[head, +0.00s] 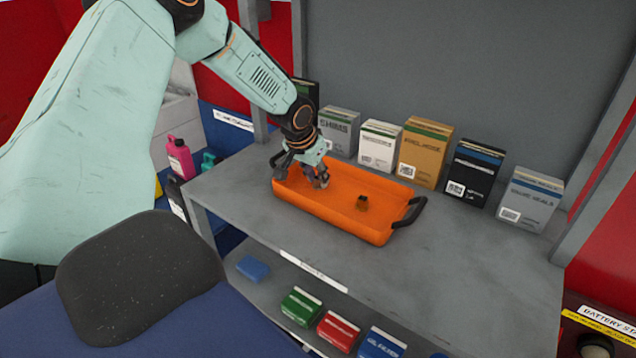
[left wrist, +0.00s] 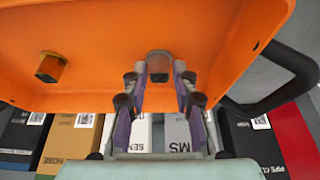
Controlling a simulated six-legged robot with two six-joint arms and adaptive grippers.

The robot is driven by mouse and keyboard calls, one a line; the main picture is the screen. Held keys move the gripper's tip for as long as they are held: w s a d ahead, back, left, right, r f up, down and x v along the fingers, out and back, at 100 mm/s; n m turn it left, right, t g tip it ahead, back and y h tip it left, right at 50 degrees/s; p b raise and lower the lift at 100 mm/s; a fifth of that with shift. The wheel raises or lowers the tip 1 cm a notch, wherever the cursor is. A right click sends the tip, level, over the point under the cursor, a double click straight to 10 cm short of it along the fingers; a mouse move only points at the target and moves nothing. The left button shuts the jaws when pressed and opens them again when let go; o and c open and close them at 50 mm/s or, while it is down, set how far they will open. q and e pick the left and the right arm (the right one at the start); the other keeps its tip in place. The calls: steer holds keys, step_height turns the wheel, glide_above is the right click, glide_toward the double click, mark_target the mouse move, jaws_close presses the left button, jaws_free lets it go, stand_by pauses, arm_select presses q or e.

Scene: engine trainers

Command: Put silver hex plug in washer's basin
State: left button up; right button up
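The silver hex plug (left wrist: 158,64) stands in the orange tray, between my left fingertips in the left wrist view. My left gripper (left wrist: 160,68) has its fingers close on both sides of the plug, and they seem to touch it. In the head view the left gripper (head: 318,182) reaches down into the tray's left part, and its fingers hide the plug. A pale grey, basin-like unit (head: 180,115) stands at the left behind my arm, partly hidden; it may be the washer. My right gripper is not in view.
The orange tray (head: 330,218) with dark handles stands on a grey bench (head: 470,262). A brass hex plug (head: 362,203) is in it. Several boxes, such as a brown one (head: 424,152), line the back. A pink bottle (head: 180,158) stands at the left.

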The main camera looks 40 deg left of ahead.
arm_select(q)
jaws_close()
steer(key=shift+r, duration=0.15)
